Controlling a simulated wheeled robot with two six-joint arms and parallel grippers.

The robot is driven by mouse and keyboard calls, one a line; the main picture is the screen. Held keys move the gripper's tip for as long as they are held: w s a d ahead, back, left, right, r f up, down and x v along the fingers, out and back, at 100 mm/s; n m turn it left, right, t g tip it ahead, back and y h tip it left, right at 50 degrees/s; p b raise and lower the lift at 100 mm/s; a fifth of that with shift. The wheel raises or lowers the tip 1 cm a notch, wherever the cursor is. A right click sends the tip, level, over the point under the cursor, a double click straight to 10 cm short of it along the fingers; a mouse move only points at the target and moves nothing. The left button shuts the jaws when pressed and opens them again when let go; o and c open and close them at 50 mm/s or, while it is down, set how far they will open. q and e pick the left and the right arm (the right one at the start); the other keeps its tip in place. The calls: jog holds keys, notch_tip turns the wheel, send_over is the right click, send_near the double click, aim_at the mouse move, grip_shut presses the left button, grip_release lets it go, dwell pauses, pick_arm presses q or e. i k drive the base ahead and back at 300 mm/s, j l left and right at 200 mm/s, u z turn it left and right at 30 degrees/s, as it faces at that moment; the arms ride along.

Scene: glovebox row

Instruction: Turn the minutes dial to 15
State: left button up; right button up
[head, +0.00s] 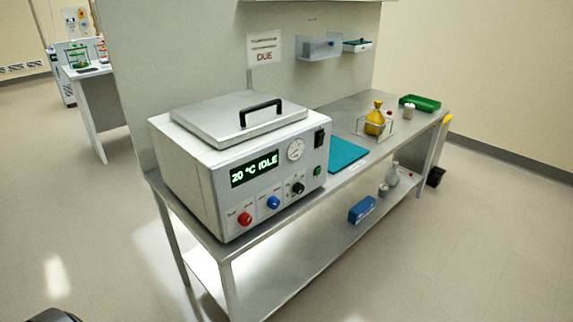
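A white and grey bench-top unit (225,190) stands on the near end of the steel bench, its lid closed under a black handle (262,106). Its green display (254,171) reads 20 °C IDLE. Below the display are a red knob (244,219), a blue knob (273,202) and a black knob (298,188). The small print around the knobs is too small to read, so I cannot tell which is the minutes dial or its setting. A round white gauge (296,149) sits above the black knob. Neither gripper is in view.
The steel bench (345,105) also carries a teal mat (346,153), a yellow flask (376,116) in a wire frame and a green tray (420,103). A blue box (361,209) lies on the lower shelf. The floor in front is clear.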

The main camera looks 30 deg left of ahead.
aim_at(298, 188)
jog(key=u, duration=1.05)
